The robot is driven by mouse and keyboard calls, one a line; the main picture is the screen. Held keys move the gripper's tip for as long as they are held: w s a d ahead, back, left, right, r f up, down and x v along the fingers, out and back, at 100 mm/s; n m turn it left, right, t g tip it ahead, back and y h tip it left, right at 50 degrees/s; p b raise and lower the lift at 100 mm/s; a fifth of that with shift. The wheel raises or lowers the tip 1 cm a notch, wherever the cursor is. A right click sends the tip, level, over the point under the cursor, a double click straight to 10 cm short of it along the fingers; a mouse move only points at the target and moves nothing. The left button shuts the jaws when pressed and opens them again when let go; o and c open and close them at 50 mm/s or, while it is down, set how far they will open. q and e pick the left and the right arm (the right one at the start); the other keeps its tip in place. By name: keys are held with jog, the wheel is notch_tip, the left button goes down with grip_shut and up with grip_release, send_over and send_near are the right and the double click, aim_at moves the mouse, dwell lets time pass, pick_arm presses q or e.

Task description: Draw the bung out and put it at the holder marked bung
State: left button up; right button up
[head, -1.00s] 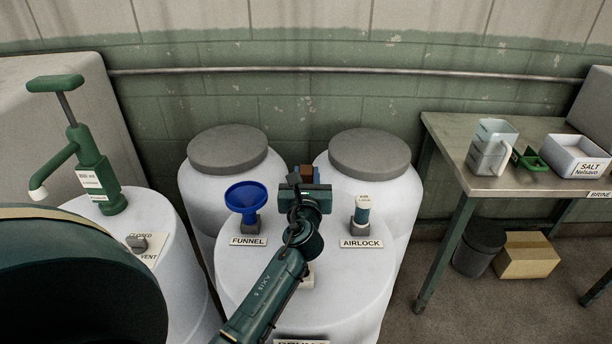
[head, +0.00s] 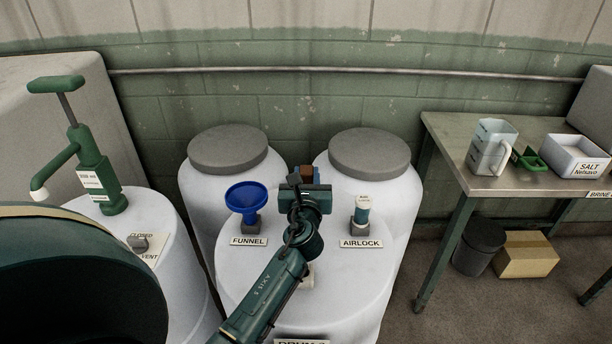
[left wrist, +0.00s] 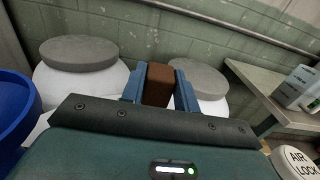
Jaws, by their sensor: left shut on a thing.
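My left gripper (left wrist: 160,88) is shut on the brown bung (left wrist: 158,86), whose block-like top shows between the two blue fingers. In the head view the left gripper (head: 306,174) is over the far part of the front white drum (head: 240,310), and a small brown patch of the bung shows between its fingers. My wrist hides the bung's lower end, so I cannot tell whether it is clear of the drum. No holder marked bung is readable; my arm covers the drum's middle, where a cream piece (head: 308,277) partly shows. My right gripper is not in view.
A blue funnel (head: 243,197) stands left of my gripper and an airlock (head: 362,212) right of it, each behind its label. Two grey-lidded drums (head: 228,150) (head: 369,153) stand behind. A green pump (head: 95,170) is at left, a metal table (head: 455,160) at right.

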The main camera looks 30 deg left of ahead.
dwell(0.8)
pick_arm(q)
jog(key=shift+f+b, duration=1)
jog(key=shift+f, duration=0.55)
jog(key=shift+s+f, duration=0.2)
jog(key=shift+f, duration=0.3)
jog(key=shift+d+r, duration=0.1)
jog(key=shift+r, duration=0.05)
jog(key=shift+w+r+p, duration=0.15)
jog(key=shift+r+p, duration=0.3)
jog(key=shift+p, duration=0.05)
jog(key=shift+r+p, duration=0.5)
jog(key=shift+r, duration=0.15)
jog(key=shift+r+p, duration=0.1)
jog(key=shift+p, duration=0.35)
dwell(1.1)
jog(key=shift+f+b, duration=0.8)
jog(key=shift+f, duration=0.25)
